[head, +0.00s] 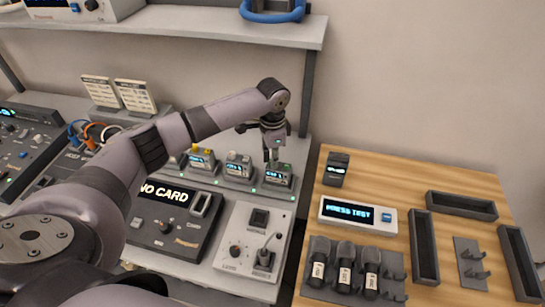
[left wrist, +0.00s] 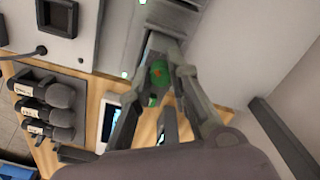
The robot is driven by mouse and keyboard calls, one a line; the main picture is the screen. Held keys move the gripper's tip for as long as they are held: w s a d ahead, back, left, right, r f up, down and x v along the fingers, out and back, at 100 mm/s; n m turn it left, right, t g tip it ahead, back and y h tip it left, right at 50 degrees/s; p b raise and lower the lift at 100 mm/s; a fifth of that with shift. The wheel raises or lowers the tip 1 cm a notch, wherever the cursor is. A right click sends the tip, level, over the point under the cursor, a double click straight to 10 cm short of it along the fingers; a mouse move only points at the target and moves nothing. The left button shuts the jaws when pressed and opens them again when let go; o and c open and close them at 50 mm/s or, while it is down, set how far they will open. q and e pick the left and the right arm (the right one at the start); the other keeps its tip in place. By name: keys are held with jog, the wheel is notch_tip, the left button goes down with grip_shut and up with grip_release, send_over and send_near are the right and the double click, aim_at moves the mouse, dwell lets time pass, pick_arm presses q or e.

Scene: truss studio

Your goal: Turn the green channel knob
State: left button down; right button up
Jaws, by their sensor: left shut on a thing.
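The green channel knob (left wrist: 158,74) shows in the left wrist view between my left gripper's fingers, on top of a small grey channel unit. The unit (head: 279,179) is the rightmost of a row of small units with lit displays in the head view. My left gripper (head: 273,158) points down onto this unit, shut on the green knob. It also shows in the left wrist view (left wrist: 166,85). In the head view the fingers mostly hide the knob. A neighbouring unit with a white knob (head: 238,167) and one with a yellow knob (head: 201,159) stand to its left. My right gripper is not in view.
A black "NO CARD" box (head: 165,212) and a grey joystick panel (head: 252,247) lie in front of the row. The wooden table (head: 390,179) at right holds a display box (head: 357,215), several microphones in a rack (head: 355,268) and dark trays (head: 424,247). A shelf (head: 200,25) overhangs behind.

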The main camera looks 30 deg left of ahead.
pick_arm(q)
jog(key=shift+r+m+p, duration=0.2)
jog(key=shift+m+p, duration=0.5)
jog(key=shift+m, duration=0.1)
jog(key=shift+m+p, duration=0.8)
jog(key=shift+m, duration=0.4)
jog(key=m+p, duration=0.1)
jog(key=m, duration=0.2)
jog(key=shift+f, duration=0.1)
jog(key=shift+m+p, duration=0.3)
jog(key=shift+m, duration=0.9)
jog(key=c, duration=1.5)
grip_release()
jog(key=shift+o, duration=0.2)
